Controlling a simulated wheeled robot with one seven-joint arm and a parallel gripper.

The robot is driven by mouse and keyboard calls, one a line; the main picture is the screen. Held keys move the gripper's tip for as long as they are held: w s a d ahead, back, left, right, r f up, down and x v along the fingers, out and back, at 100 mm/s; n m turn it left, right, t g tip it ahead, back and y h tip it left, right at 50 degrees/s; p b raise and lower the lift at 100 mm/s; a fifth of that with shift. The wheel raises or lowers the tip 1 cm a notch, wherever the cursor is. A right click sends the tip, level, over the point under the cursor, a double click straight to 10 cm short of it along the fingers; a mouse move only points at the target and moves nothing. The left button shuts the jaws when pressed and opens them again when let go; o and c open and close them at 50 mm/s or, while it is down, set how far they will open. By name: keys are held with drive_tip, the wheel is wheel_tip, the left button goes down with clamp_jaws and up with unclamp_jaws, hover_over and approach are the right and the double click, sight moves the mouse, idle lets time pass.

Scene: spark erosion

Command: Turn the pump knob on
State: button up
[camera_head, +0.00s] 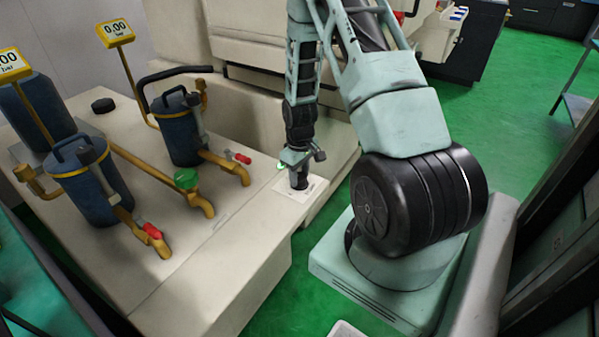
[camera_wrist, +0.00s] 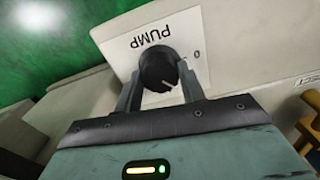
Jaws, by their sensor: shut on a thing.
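The pump knob (camera_wrist: 158,70) is a black round knob with a light pointer line, on a white label plate that reads PUMP with a 0 mark. In the wrist view the plate (camera_wrist: 185,40) appears upside down, and the pointer line is aimed toward the lower right, away from the 0. My gripper (camera_wrist: 160,88) is shut on the knob, one finger on each side of it. In the head view my gripper (camera_head: 299,178) points down at the plate (camera_head: 312,190) on the front right corner of the cream machine top; the knob is mostly hidden there.
The cream machine top (camera_head: 235,245) carries blue filter canisters (camera_head: 180,130), brass pipes, red-handled valves (camera_head: 152,231) and a green knob (camera_head: 186,179) to the left of my gripper. Green floor (camera_head: 520,120) is open at the right.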

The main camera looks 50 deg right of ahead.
sight(300, 176)
drive_tip(key=m, duration=0.3)
drive_tip(key=shift+m, duration=0.3)
drive_tip(key=shift+m+p, duration=0.4)
drive_tip(key=shift+m, duration=1.6)
drive_tip(key=o, duration=1)
drive_tip(key=shift+c, duration=0.2)
drive_tip(key=shift+r, duration=0.1)
wheel_tip(300, 176, up, 17)
drive_tip(key=shift+r, duration=0.1)
